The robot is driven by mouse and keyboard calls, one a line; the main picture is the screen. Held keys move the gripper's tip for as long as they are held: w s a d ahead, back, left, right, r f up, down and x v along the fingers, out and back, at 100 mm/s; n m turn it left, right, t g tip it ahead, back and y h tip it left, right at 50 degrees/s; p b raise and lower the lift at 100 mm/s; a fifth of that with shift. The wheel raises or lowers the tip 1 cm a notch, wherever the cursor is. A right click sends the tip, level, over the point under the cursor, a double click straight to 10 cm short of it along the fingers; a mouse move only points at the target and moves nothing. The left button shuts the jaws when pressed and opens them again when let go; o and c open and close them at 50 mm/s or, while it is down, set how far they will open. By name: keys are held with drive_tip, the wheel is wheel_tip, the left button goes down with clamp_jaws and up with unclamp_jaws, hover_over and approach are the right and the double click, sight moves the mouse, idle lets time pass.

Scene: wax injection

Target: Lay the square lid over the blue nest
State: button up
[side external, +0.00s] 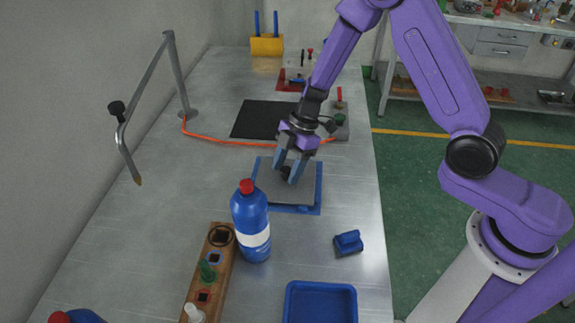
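The square lid (276,193) is a flat grey plate with a small black knob (286,173) on top. It lies over the blue nest (318,190), or just above it; I cannot tell whether it is fully seated. The nest's blue border shows mostly along the right and front edges. My gripper (286,173) points down at the lid, with its two grey-blue fingers on either side of the knob. Whether the fingers press on the knob or stand apart from it is too small to tell.
A blue bottle with a red cap (251,222) stands close in front of the nest. A wooden rack (211,270), a blue block (348,243) and a blue tray (320,286) are nearer. A black mat (257,119) and an orange cable (225,138) lie behind. A bent metal stand (172,75) rises left.

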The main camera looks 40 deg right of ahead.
drive_tip(key=shift+r, duration=0.45)
drive_tip(key=v, duration=1.2)
drive_tip(key=s+d+r+m+h, duration=0.2)
drive_tip(key=s+d, duration=0.1)
drive_tip(key=s, duration=1.2)
drive_tip(key=s+d+r+m+h, duration=0.2)
drive_tip(key=s+m, duration=0.1)
drive_tip(key=s, duration=1.1)
drive_tip(key=shift+s+d+r, duration=0.2)
drive_tip(key=shift+s+d, duration=0.15)
drive_tip(key=shift+d, duration=0.05)
